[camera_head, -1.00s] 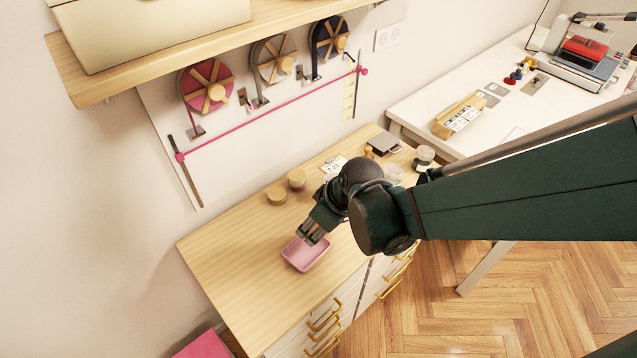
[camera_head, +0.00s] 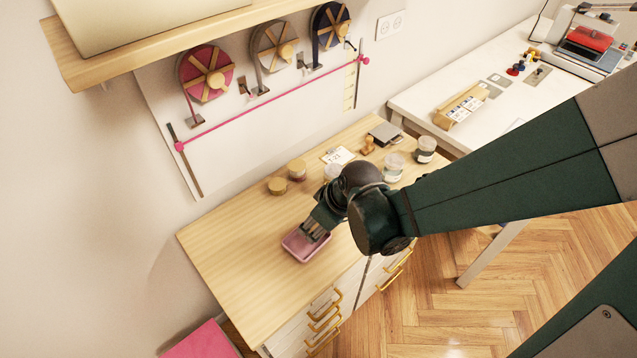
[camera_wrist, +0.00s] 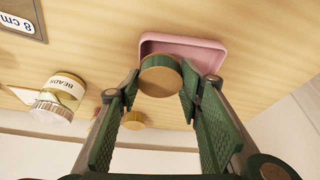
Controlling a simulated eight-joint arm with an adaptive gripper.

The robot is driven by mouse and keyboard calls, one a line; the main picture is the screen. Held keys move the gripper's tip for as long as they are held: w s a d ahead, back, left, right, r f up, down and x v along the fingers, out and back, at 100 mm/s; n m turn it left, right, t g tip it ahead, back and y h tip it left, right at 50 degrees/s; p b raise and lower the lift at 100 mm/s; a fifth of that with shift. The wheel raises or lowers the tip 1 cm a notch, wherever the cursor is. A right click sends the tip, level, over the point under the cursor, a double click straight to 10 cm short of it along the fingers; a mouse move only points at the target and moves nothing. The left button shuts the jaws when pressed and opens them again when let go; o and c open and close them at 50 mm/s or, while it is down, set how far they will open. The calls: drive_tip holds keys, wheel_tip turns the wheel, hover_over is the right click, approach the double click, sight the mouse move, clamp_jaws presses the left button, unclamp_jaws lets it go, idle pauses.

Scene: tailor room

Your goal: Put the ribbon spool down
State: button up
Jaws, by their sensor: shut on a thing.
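The ribbon spool (camera_wrist: 160,80) shows in the wrist view as a round, wood-coloured disc between my fingers. My gripper (camera_wrist: 159,90) is shut on it. Behind it in the wrist view is a pink tray (camera_wrist: 190,42). In the head view my gripper (camera_head: 314,232) points down at the pink tray (camera_head: 292,251), over its far part. The spool is hidden by my gripper in the head view. I cannot tell whether the spool touches the tray.
The tray lies on a wooden dresser top (camera_head: 235,240), clear to its left. Two small round wood-coloured pieces (camera_head: 277,186) (camera_head: 297,170) stand behind. Clear jars (camera_head: 426,148), a stamp (camera_head: 368,144) and a card (camera_head: 338,155) are at the back right. Ribbon reels (camera_head: 207,73) hang on the wall.

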drive_tip(key=shift+f, duration=0.35)
drive_tip(key=o, duration=0.9)
drive_tip(key=shift+c, duration=0.2)
drive_tip(key=shift+r, duration=0.25)
drive_tip(key=shift+r, duration=0.15)
drive_tip(key=p+v, duration=0.2)
drive_tip(key=v, duration=1)
drive_tip(key=shift+p, duration=0.3)
idle(0.4)
drive_tip(key=shift+w, duration=0.1)
